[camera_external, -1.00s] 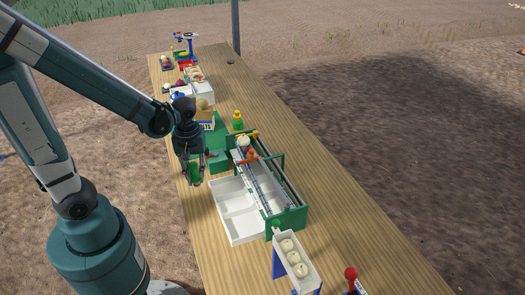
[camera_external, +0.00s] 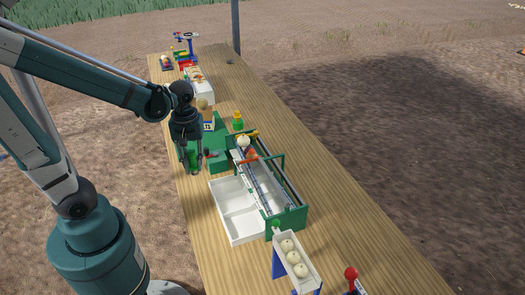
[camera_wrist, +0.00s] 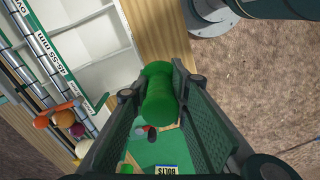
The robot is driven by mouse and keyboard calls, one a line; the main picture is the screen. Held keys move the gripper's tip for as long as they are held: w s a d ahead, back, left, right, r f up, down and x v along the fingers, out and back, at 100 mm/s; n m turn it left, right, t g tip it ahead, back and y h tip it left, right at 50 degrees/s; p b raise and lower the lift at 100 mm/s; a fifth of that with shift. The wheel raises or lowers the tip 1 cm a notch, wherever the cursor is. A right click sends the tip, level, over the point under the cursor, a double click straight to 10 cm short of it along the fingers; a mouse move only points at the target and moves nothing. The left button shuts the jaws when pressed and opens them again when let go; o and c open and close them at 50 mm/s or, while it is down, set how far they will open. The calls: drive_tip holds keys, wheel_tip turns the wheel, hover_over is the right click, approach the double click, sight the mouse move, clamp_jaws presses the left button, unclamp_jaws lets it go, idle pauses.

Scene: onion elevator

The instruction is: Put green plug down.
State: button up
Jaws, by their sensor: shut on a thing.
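My gripper (camera_external: 191,168) is shut on the green plug (camera_wrist: 158,97), a green cylinder with a wider end, which shows between both fingers in the wrist view. In the external view the plug (camera_external: 194,160) hangs between the fingertips at the table's left edge.
A white divided tray (camera_external: 229,207) stands in front, joined to a green-ended roller machine (camera_external: 287,222) holding several onions. A chute with white balls (camera_external: 292,262) is nearer. A yellow-and-green figure (camera_external: 238,121) stands behind. Bare wooden table (camera_external: 330,215) lies to the right.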

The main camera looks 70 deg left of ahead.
drive_tip(key=w+a+p, duration=0.2)
drive_tip(key=w+a, duration=0.1)
drive_tip(key=a, duration=1.2)
drive_tip(key=w+a+p, duration=0.2)
drive_tip(key=w+a, duration=0.1)
drive_tip(key=a, duration=1.1)
drive_tip(key=shift+m, duration=0.3)
drive_tip(key=shift+a+f, duration=0.15)
drive_tip(key=shift+f, duration=1.15)
drive_tip(key=shift+a+f, duration=0.15)
drive_tip(key=shift+f, duration=1.15)
drive_tip(key=shift+f+b, duration=0.4)
drive_tip(key=shift+f, duration=2.5)
drive_tip(key=shift+f, duration=0.15)
drive_tip(key=shift+f+b, duration=0.3)
drive_tip(key=shift+f, duration=1.65)
